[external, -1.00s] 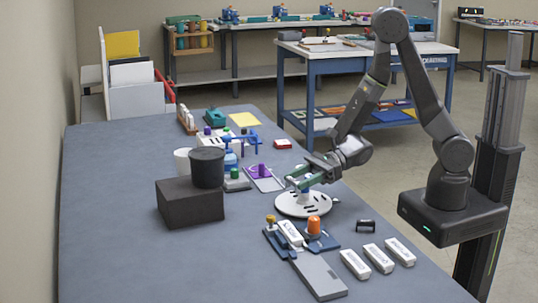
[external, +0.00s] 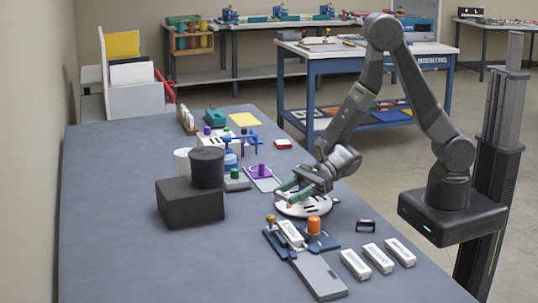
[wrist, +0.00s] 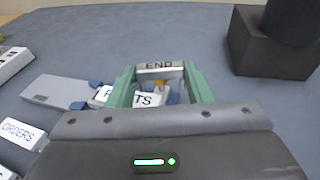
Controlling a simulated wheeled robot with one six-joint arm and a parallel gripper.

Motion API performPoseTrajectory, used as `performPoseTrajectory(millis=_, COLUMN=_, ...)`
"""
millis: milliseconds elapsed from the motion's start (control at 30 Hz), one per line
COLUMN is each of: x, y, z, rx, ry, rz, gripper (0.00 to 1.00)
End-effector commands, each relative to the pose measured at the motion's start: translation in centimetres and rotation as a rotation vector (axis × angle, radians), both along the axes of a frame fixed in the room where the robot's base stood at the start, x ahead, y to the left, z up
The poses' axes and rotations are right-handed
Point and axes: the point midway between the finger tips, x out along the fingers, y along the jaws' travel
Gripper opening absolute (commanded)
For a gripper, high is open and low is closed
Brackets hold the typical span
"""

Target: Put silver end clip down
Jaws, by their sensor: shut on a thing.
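My gripper (external: 293,192) is shut on the silver end clip (wrist: 160,68), a small silver piece marked END held between the green fingertips in the wrist view. In the external view the clip is too small to make out. The gripper is over the left part of a round white slotted disc (external: 322,210), partly hiding it. Whether the clip touches anything below cannot be told. Beyond the clip, a blue fixture with a grey plate (wrist: 52,90) and a white lettered block (wrist: 150,99) shows, partly hidden by my fingers.
Several white labelled blocks (external: 355,264) lie at the front right, near a small black clip (external: 366,226). An orange knob (external: 314,225) stands on the blue fixture. A black box (external: 190,203) bearing a dark cylinder (external: 207,168) stands left. The table's left front is clear.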

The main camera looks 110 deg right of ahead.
Motion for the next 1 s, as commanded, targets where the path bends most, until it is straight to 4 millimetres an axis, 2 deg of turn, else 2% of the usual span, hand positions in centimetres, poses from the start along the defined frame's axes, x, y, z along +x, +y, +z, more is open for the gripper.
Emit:
performPoseTrajectory(millis=167, x=-0.1, y=-0.1, z=0.0, rx=0.0, ry=0.0, rz=-0.002, gripper=0.25)
performPoseTrajectory(millis=267, x=-0.7, y=-1.0, z=0.3, rx=-0.001, ry=0.0, rz=-0.018, gripper=0.25)
performPoseTrajectory(millis=367, x=-2.4, y=-2.7, z=0.7, rx=-0.002, ry=0.0, rz=-0.052, gripper=0.25)
performPoseTrajectory(millis=500, x=-6.1, y=-5.7, z=1.7, rx=-0.002, ry=0.001, rz=-0.125, gripper=0.25)
performPoseTrajectory(millis=633, x=-9.9, y=-7.9, z=2.5, rx=-0.003, ry=0.001, rz=-0.192, gripper=0.25)
performPoseTrajectory(millis=800, x=-13.7, y=-9.5, z=3.4, rx=-0.001, ry=0.0, rz=-0.261, gripper=0.25)
performPoseTrajectory(millis=1000, x=-15.7, y=-10.0, z=3.8, rx=0.0, ry=0.0, rz=-0.298, gripper=0.25)
